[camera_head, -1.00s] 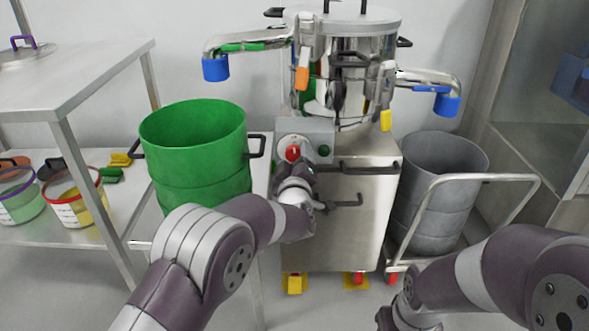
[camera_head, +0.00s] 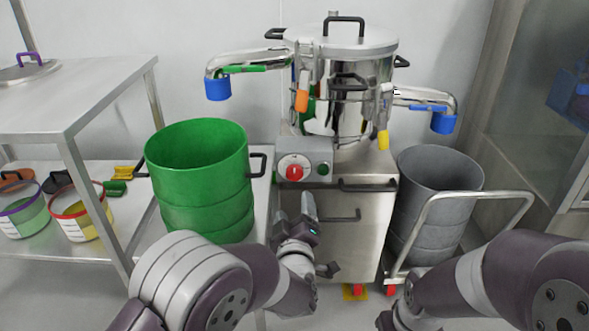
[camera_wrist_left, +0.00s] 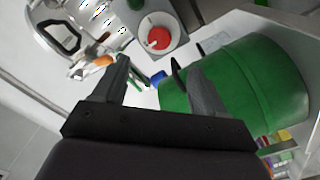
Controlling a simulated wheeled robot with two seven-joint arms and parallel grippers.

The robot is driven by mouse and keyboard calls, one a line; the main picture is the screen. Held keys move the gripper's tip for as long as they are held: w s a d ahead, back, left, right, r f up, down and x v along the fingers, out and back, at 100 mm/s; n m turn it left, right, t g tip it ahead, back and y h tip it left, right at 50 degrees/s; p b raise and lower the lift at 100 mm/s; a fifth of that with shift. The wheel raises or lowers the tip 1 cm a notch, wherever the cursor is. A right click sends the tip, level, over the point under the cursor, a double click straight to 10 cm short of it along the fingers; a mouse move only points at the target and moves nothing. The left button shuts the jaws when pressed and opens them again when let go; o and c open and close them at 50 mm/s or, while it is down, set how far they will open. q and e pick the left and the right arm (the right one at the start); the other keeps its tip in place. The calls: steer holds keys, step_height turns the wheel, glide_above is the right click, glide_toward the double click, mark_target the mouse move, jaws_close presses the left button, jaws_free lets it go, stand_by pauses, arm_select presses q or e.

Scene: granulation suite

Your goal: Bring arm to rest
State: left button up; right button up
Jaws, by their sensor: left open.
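My left gripper (camera_head: 295,208) points upward below the control box, in front of the steel cabinet, with no contact visible. In the left wrist view its two fingers (camera_wrist_left: 162,78) stand apart with nothing between them. The grey control box (camera_head: 318,150) carries a red knob (camera_head: 294,173) on a white dial and a green button (camera_head: 323,169). The red knob also shows in the left wrist view (camera_wrist_left: 158,38), beyond the fingertips. My right arm reaches in at lower right; its gripper is out of view.
A green drum (camera_head: 197,170) stands close left of my left gripper. The steel machine (camera_head: 345,85) with hinged clamps stands behind. A grey drum (camera_head: 438,185) sits on a cart (camera_head: 524,206) at right. A steel table (camera_head: 75,85) with bowls below is at left.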

arm_select(q)
steer(key=s+f+m+g+h+p, duration=0.1)
steer(key=s+f+m+g+h, duration=0.2)
steer(key=s+f+m+g, duration=0.8)
steer(key=s+a+r+g+y+p, duration=0.3)
steer(key=s+a+g, duration=0.3)
steer(key=s+a, duration=0.9)
steer(key=a+r+p, duration=0.1)
steer(key=r+p, duration=1.8)
steer(key=r, duration=0.1)
steer(key=w+a+r+n+p, duration=0.1)
steer(key=a+r+p, duration=0.1)
steer(key=r+p, duration=1.7)
steer(key=shift+w+a+r+n, duration=0.2)
steer(key=shift+w+r+n, duration=0.1)
steer(key=shift+r, duration=0.2)
